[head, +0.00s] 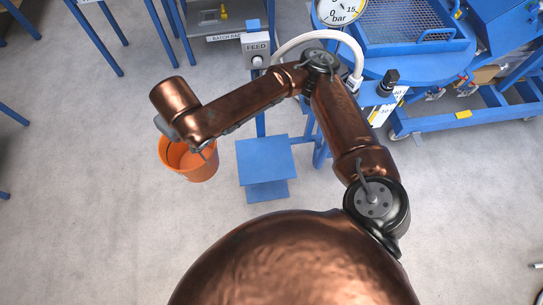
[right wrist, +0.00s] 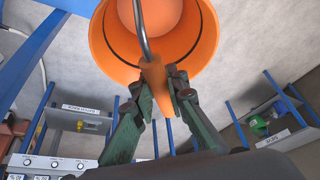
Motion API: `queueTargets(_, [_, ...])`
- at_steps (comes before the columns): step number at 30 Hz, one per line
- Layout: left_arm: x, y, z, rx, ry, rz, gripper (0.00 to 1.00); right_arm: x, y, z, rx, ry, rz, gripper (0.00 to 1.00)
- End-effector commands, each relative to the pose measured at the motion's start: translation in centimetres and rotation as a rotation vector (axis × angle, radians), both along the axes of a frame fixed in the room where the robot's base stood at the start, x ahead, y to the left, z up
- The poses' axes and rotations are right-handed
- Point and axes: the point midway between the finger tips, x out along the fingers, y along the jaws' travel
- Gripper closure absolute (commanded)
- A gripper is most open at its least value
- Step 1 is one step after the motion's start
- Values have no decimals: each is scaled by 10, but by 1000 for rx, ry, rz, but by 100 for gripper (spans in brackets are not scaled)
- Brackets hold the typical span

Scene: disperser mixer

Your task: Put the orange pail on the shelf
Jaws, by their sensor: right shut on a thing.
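The orange pail (head: 200,172) hangs at the left of the head view, under my right arm's end; part of its rim is hidden. In the right wrist view the pail (right wrist: 212,45) fills the top middle, open and apparently empty. My right gripper (right wrist: 157,84) is shut on the orange grip of its metal handle. In the head view the wrist mostly hides this gripper. My left gripper is not in view.
A small blue step (head: 265,162) stands right of the pail, by a post with a FEED box (head: 257,50). Blue machinery with a pressure gauge (head: 342,10) and a wheeled blue cart (head: 480,115) fill the upper right.

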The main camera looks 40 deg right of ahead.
Motion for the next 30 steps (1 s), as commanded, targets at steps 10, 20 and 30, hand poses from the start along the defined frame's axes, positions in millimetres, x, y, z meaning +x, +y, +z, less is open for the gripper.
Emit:
queueTargets(10, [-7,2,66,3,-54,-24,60,-22,-42,-15,2,2,190,100])
queueTargets(20, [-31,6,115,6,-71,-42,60,-67,-103,-53,1,4,313,100])
queueTargets(30, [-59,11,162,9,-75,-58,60,-143,-170,-86,1,2,421,100])
